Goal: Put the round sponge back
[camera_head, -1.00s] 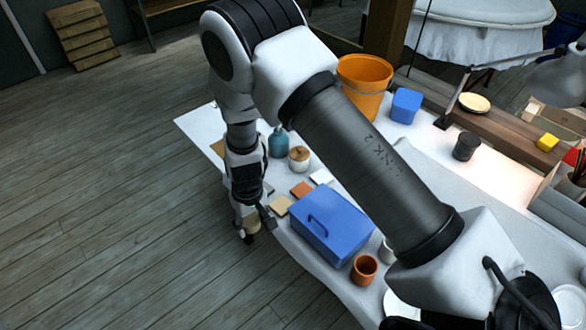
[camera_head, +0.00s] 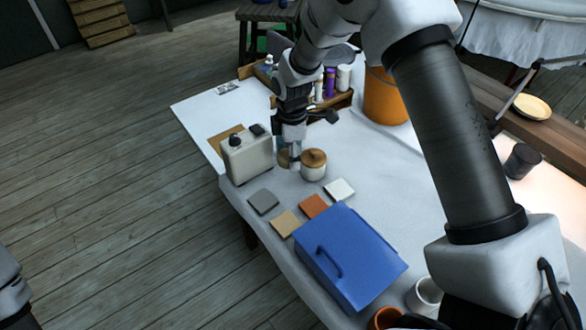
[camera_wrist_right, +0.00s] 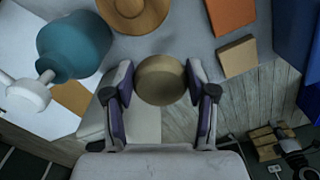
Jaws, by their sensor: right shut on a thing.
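The round sponge (camera_wrist_right: 160,80) is a tan disc in the right wrist view. My right gripper (camera_wrist_right: 162,84) is shut on it, with one finger on each side. In the head view my right gripper (camera_head: 289,158) hangs over the table between a cream case and a lidded jar, and the sponge (camera_head: 283,158) is partly hidden there. A dark and white gripper-like part, probably my left gripper (camera_wrist_right: 283,138), shows small at the lower right of the wrist view; its jaws are too small to judge.
Close by are the cream case (camera_head: 248,157), the wooden-lidded jar (camera_head: 313,165) and a teal bottle (camera_wrist_right: 75,45). Several flat tiles (camera_head: 285,223) and a blue box (camera_head: 355,250) lie nearer. A rack (camera_head: 335,100) stands behind. White table surface is free right of the jar.

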